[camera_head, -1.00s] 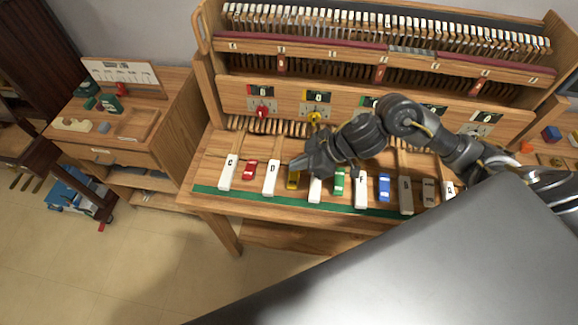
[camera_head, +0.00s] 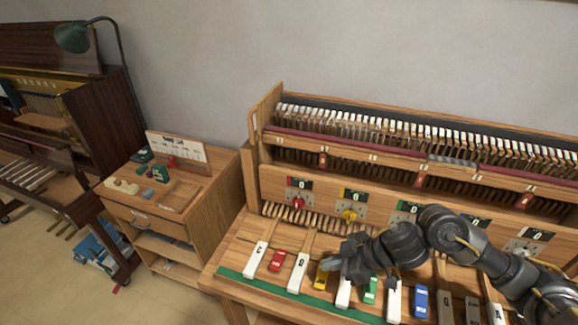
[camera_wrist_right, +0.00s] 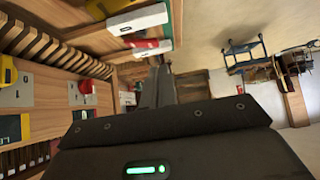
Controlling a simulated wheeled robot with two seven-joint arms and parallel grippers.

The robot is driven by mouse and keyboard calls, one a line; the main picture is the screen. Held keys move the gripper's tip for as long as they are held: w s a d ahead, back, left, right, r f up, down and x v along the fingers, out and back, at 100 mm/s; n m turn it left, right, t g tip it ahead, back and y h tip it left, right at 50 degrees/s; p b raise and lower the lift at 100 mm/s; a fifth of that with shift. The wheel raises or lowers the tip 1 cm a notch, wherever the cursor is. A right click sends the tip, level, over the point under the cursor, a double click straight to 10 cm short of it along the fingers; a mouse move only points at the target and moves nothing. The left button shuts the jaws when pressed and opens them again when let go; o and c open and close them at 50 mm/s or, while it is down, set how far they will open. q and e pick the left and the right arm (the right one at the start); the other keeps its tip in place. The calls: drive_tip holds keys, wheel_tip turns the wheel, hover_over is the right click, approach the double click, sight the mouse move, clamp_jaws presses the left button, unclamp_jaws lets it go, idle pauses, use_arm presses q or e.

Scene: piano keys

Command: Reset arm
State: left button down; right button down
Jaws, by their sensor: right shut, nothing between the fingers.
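My right arm reaches in from the right over the wooden piano-key bench (camera_head: 240,252). My right gripper (camera_head: 337,264) is shut and empty, over the keys close to the yellow block (camera_head: 321,279). Whether it touches anything there I cannot tell. The white key C (camera_head: 257,259) and white key D (camera_head: 298,272) are left of it, with a red block (camera_head: 277,261) between them. The right wrist view shows the shut fingers (camera_wrist_right: 160,85) with a white key (camera_wrist_right: 137,19) and the red block (camera_wrist_right: 147,46) beyond them. My left gripper is not in view.
Behind the keys stands a panel with a red knob (camera_head: 298,202), a yellow knob (camera_head: 349,215) and an upright piano action (camera_head: 400,125). A side cabinet (camera_head: 216,205) stands left of the bench. A dark piano (camera_head: 105,115) is at far left. Floor shows at lower left.

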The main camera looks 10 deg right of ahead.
drive_tip(key=a+m+t, duration=0.1)
drive_tip(key=a+t, duration=0.2)
drive_tip(key=a, duration=0.2)
drive_tip(key=s+d+f+m+g+h, duration=0.2)
drive_tip(key=s+d+f+m+h, duration=0.25)
drive_tip(key=s, duration=0.55)
drive_tip(key=s+d+f+m+g+h, duration=0.2)
drive_tip(key=s+d+f+m+h, duration=0.25)
drive_tip(key=s, duration=0.45)
wheel_tip(320, 180, down, 32)
drive_tip(key=s+g+y+b, duration=0.1)
drive_tip(key=g+y+b, duration=0.1)
drive_tip(key=b, duration=0.2)
drive_tip(key=s+d+f+b, duration=0.1)
drive_tip(key=s+f, duration=0.7)
drive_tip(key=f, duration=0.1)
drive_tip(key=s+d+f+b, duration=0.2)
drive_tip(key=s+f, duration=0.6)
drive_tip(key=f, duration=0.1)
drive_tip(key=shift+s+d+f+n+g+h, duration=0.2)
drive_tip(key=shift+s+d+n+g+h, duration=0.1)
drive_tip(key=shift+n+g, duration=0.1)
